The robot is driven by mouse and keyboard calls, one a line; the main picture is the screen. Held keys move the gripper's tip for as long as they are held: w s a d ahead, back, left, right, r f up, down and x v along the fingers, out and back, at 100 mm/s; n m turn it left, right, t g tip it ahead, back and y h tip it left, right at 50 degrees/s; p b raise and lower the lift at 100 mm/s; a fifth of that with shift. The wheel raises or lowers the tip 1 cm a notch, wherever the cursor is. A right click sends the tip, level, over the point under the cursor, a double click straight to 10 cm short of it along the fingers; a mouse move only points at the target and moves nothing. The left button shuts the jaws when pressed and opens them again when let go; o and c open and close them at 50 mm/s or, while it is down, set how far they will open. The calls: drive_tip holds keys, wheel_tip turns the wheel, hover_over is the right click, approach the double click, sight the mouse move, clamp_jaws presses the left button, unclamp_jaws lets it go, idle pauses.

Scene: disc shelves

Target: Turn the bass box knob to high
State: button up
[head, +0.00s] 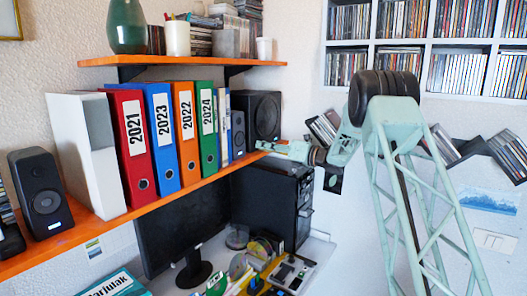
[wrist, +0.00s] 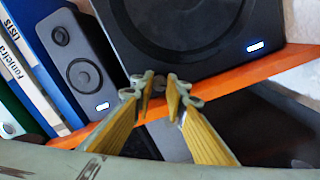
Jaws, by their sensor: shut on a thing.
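The bass box (head: 263,112) is the large black speaker at the far right end of the lower orange shelf. In the wrist view its dark front (wrist: 190,35) fills the upper middle, with a lit label at its lower right. Its small dark knob (wrist: 160,82) sits at the lower edge of that front, between my fingertips. My gripper (wrist: 158,87) is shut on the knob, a yellow-padded finger on either side. In the head view my gripper (head: 262,146) reaches the box's lower front from the right. The knob's pointer and setting cannot be made out.
A small speaker (wrist: 84,70) stands just left of the bass box, beside blue binders. The orange shelf (head: 135,215) also holds several binders and another speaker (head: 41,188). A monitor (head: 185,228) and a black computer case (head: 272,205) stand below.

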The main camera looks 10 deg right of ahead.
drive_tip(key=shift+f+m, duration=0.1)
drive_tip(key=shift+m, duration=0.5)
drive_tip(key=o, duration=0.9)
drive_tip(key=shift+c, duration=0.2)
drive_tip(key=v, duration=0.8)
idle(0.3)
